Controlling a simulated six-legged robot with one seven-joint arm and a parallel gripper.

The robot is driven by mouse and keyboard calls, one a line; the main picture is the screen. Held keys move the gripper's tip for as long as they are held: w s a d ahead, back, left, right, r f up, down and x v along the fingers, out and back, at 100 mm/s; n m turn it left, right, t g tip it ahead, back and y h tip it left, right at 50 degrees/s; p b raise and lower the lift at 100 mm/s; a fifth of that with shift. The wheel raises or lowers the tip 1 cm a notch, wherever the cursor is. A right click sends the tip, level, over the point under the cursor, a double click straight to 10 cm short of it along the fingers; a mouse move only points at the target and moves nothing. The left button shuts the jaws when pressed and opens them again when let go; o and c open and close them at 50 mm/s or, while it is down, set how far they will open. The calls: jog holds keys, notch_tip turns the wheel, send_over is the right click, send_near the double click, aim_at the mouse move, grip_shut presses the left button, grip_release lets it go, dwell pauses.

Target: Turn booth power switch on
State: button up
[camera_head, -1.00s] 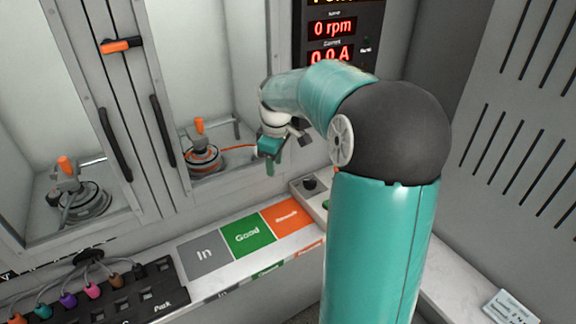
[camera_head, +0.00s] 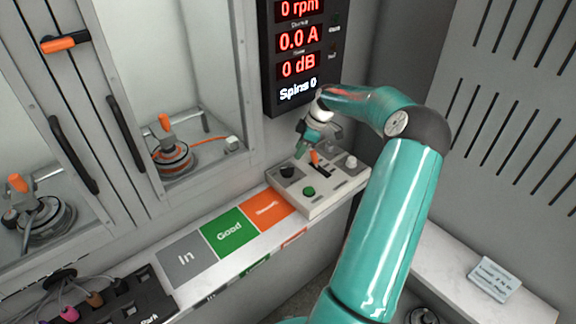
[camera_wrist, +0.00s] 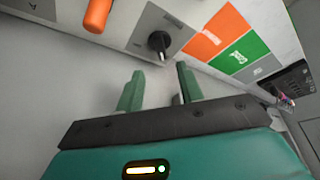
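A pale control box (camera_head: 318,208) stands on the ledge under the display. It carries a black knob (camera_head: 288,172), a green button (camera_head: 309,191), an orange-handled lever (camera_head: 314,157) and a pale knob (camera_head: 350,162). Labels are too small to read, so I cannot tell which is the booth power switch. My gripper (camera_head: 303,150) is above the back left of the box, near the black knob and lever. In the wrist view my gripper (camera_wrist: 160,71) is open and empty. The black knob (camera_wrist: 160,42) lies beyond the gap between the fingertips, apparently untouched. The orange handle (camera_wrist: 97,15) is left of it.
A display (camera_head: 297,60) reads 0 rpm, 0.0 A and 0 dB. Left are booth doors with black handles (camera_head: 126,134) and motors (camera_head: 170,155) inside. In, Good and orange pads (camera_head: 230,233) line the ledge. A slatted panel (camera_head: 510,110) stands right.

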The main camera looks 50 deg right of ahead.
aim_at(288, 168)
jog(key=x, duration=0.9)
jog(key=shift+w+a+f, duration=0.1)
jog(key=shift+a+f, duration=0.05)
jog(key=shift+a, duration=0.05)
grip_shut()
